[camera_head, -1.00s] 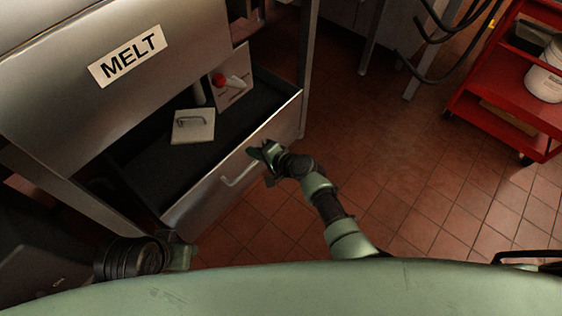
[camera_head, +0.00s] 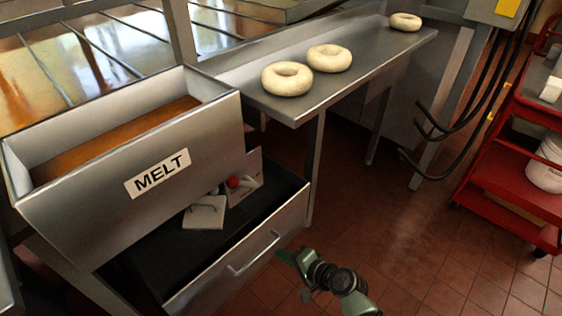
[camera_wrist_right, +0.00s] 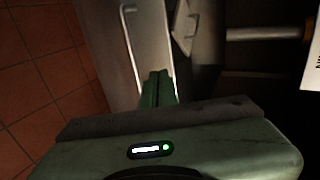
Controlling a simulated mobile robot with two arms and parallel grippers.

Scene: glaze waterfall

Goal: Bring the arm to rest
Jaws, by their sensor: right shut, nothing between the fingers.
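My right gripper (camera_head: 290,257) is at the lower middle of the head view, in front of the open drawer (camera_head: 285,221) and just right of its bar handle (camera_head: 253,253). In the right wrist view its green fingers (camera_wrist_right: 157,88) are shut together with nothing between them. The drawer front and its handle (camera_wrist_right: 130,45) lie beyond the fingertips there. I cannot tell from these views how wide the gap to the drawer front is. My left gripper is not in the head view now.
The MELT tank (camera_head: 120,175) stands above the drawer, which holds a white lid with a handle (camera_head: 204,213) and a box with a red knob (camera_head: 246,182). Pale rings (camera_head: 287,79) sit on a metal shelf (camera_head: 355,80). A red cart (camera_head: 510,190) is at right; tiled floor (camera_head: 420,265) lies between.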

